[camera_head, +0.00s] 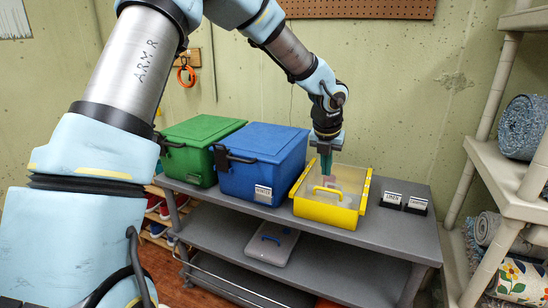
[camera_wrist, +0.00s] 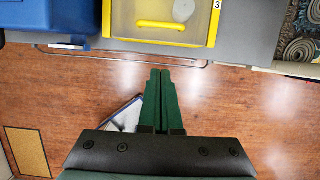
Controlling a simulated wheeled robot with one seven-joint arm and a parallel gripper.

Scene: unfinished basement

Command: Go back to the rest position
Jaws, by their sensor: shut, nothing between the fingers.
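My gripper (camera_head: 326,172) points down in the head view, its green fingers together with nothing between them. My arm is stretched forward from the left. A pale object (camera_wrist: 184,10) lies inside the bin.
A blue lidded bin (camera_head: 262,160) and a green lidded bin (camera_head: 200,145) stand left of the yellow one on a grey table (camera_head: 400,240). A grey lid (camera_head: 272,243) lies on the shelf below. Shelving (camera_head: 505,185) with rolled rugs stands at right.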

